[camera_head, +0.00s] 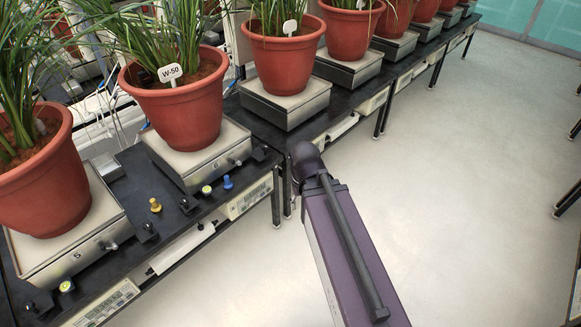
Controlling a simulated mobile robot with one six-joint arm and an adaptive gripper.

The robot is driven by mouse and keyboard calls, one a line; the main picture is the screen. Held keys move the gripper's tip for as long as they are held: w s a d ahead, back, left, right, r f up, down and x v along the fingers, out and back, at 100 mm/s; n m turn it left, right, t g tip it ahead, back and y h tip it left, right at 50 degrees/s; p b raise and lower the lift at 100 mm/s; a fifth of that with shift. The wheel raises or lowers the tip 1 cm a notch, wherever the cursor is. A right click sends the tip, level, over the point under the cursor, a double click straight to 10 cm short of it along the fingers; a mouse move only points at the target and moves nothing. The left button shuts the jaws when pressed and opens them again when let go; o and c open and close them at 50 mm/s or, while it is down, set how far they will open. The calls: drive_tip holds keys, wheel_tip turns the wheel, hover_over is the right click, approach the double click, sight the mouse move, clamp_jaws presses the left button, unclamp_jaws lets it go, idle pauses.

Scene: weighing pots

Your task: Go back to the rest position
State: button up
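My gripper is not visible in the head view. A purple and dark part, which looks like my own body, reaches up from the bottom, over the floor beside the bench. Its dark rounded end is near the bench's front edge. No gripper fingers can be made out on it. A potted plant labelled W-50 (185,108) stands upright on a metal scale (205,162) at the left. Another pot (45,185) stands on a scale (72,248) nearer to me.
A dark bench (160,222) with several more potted plants on scales runs to the upper right. A yellow knob (155,205) and a blue knob (227,182) are on its front part. The pale floor (455,170) is clear to the right, with dark table legs (567,198) at the right edge.

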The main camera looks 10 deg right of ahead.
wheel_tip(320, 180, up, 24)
drive_tip(key=p, duration=2.3)
drive_tip(key=shift+p, duration=0.35)
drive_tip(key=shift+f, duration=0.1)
